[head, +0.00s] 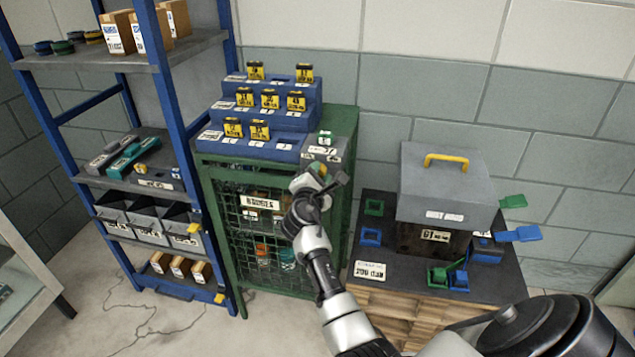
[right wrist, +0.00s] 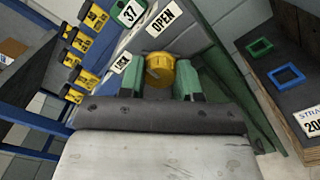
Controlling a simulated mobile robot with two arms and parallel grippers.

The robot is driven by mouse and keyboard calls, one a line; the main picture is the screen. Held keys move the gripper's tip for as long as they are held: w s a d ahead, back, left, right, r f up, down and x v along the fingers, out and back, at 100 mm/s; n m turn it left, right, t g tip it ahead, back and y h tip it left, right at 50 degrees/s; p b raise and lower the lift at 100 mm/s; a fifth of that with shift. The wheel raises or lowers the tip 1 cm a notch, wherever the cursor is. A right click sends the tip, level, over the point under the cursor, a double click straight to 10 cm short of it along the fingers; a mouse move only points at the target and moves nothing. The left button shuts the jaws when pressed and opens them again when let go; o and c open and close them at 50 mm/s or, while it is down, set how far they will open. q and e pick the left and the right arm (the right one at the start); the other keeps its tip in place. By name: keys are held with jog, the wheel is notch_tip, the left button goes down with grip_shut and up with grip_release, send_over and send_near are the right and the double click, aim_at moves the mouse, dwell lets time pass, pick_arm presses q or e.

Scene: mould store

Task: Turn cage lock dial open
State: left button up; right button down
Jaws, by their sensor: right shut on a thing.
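The yellow lock dial (right wrist: 161,68) shows in the right wrist view on a grey panel, between a LOCK label (right wrist: 121,63) and an OPEN label (right wrist: 162,14). My right gripper (right wrist: 160,78) has its two green fingers on either side of the dial and is shut on it. Which label the dial points at is not clear. The cage door is closed. My left gripper is not in view.
A blue stepped rack (head: 290,149) with yellow tags stands on the cage. A blue shelf unit (head: 165,80) is at left. At right, a dark-topped table (head: 400,270) bears a grey box (head: 445,190) with a yellow handle and several blue and green frames.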

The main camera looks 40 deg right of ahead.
jog(key=shift+f+m+b, duration=0.1)
jog(key=shift+m+b, duration=2.6)
jog(key=shift+m, duration=1.2)
jog(key=c, duration=0.8)
grip_release()
